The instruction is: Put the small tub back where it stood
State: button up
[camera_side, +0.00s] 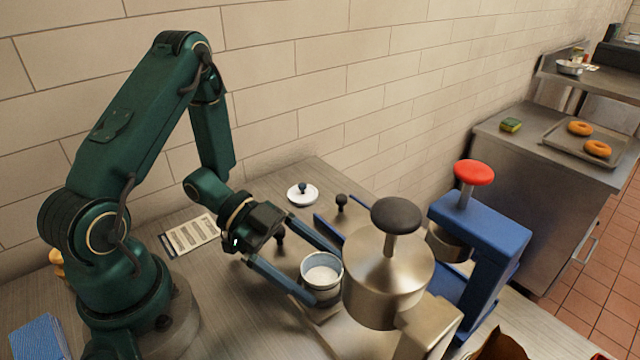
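The small tub (322,276) is a grey-blue round cup with white contents. It is upright, just left of the steel kettle-like pot (388,285). My gripper (328,277) has its two long blue fingers on either side of the tub, one along the near wall and one behind the far rim. They appear shut on it. The near finger covers part of the tub's wall. A flat pale base shows below the tub; I cannot tell whether the tub rests on it or hangs just above.
A blue press-like stand with a red knob (474,173) is right of the pot. A white lid (303,195) and a dark-knobbed piece (341,203) lie behind the tub. A printed card (191,235) lies left. Counter in front of my gripper is clear.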

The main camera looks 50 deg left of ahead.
aim_at(304, 262)
dwell(0.3)
jog(key=shift+v, duration=2.55)
